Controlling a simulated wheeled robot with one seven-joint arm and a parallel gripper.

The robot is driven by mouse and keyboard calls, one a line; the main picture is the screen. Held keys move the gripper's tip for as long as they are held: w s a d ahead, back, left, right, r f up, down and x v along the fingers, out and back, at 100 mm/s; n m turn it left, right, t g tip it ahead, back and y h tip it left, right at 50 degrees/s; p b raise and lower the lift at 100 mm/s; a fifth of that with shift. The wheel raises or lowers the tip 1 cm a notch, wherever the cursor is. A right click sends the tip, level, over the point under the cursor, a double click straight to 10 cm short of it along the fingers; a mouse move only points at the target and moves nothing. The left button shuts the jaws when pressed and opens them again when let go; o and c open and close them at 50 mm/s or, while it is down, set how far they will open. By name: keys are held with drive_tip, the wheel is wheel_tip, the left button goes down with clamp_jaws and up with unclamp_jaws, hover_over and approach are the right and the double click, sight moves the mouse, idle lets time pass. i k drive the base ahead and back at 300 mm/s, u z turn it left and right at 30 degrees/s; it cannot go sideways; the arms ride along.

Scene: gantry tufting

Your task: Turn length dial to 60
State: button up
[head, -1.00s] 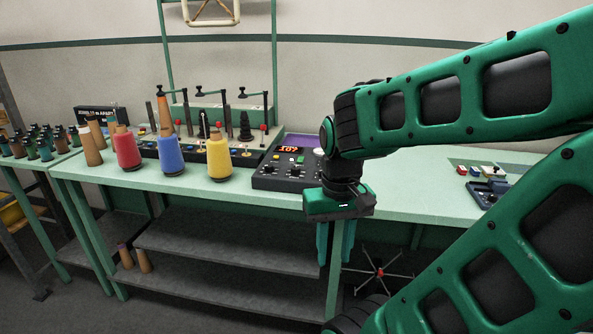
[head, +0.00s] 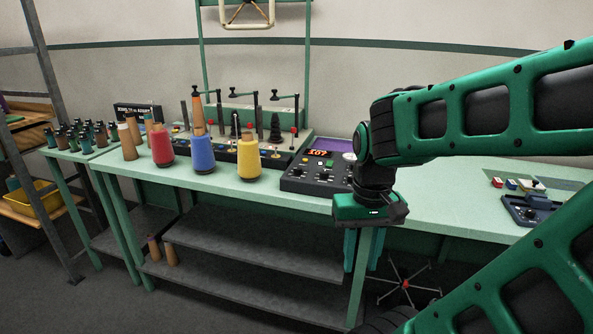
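The dark control panel (head: 296,183) sits on the green table, with a lit orange-red display (head: 317,153) and several dials on its face. The dials (head: 322,176) are small, and I cannot read their labels or settings or tell which is the length dial. My gripper (head: 361,250) hangs pointing down in front of the table's front edge, right of the panel and lower than it. Its wrist hides the panel's right end. The teal fingers are partly in view; I cannot tell how far apart they are. Nothing shows between them.
Red (head: 162,148), blue (head: 203,154) and yellow (head: 248,160) yarn cones stand left of the panel. Behind them is a rack (head: 225,152) with upright posts. A dark device (head: 528,211) and small coloured blocks lie at right. The tabletop (head: 440,200) between is clear.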

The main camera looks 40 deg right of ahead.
sight(298, 169)
drive_tip(key=k, duration=1.25)
drive_tip(key=z, duration=0.4)
drive_tip(key=i, duration=1.55)
drive_tip(key=u, duration=0.35)
